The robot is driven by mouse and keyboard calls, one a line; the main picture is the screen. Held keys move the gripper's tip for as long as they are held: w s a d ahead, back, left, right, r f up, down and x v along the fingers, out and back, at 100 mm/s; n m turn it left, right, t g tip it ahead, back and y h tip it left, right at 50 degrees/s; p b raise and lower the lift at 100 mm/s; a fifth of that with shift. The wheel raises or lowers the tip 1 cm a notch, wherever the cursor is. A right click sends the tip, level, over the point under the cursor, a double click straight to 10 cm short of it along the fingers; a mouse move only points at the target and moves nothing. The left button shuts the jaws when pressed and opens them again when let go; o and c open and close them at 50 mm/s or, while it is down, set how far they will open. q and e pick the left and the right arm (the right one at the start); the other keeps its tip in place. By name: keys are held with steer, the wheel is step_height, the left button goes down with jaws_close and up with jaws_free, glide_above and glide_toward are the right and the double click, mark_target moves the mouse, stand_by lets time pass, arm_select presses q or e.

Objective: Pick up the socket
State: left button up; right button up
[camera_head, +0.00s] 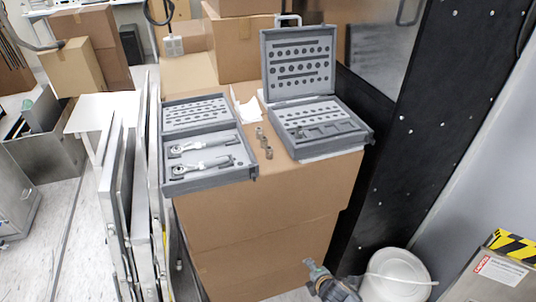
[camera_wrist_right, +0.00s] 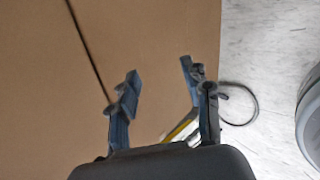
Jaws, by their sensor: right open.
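A short row of small metallic sockets (camera_head: 264,143) stands on the cardboard box top (camera_head: 283,158), between two grey tool cases. Which one the task means I cannot tell. My right gripper (camera_head: 311,265) is low at the bottom of the head view, in front of the box stack and well below the sockets. In the right wrist view my right gripper (camera_wrist_right: 160,69) is open and empty, with brown cardboard (camera_wrist_right: 155,35) behind its fingers. No socket shows in that view. My left gripper is not in view.
The left case (camera_head: 208,185) holds ratchets; the right case (camera_head: 325,149) has its lid up. A black panel (camera_head: 412,120) stands close on the right. A white bucket (camera_head: 394,273) is at lower right. Metal panels (camera_head: 139,200) lean left of the box stack.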

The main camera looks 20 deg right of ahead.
steer(key=w+a+r+n+t, duration=0.15)
steer(key=w+r+n, duration=0.25)
steer(key=r, duration=0.4)
steer(key=w+a+r+n+t, duration=0.1)
steer(key=w+r+n+t, duration=0.15)
steer(key=w+r, duration=0.35)
steer(key=n+t+y, duration=0.1)
steer(key=n+t, duration=0.3)
steer(key=n, duration=0.6)
glide_toward(270, 151)
steer(key=w, duration=0.6)
steer(key=w+f+p, duration=0.1)
steer(key=w, duration=0.2)
steer(key=shift+w, duration=0.3)
steer(key=shift+s, duration=0.1)
steer(key=shift+c, duration=1.1)
jaws_close()
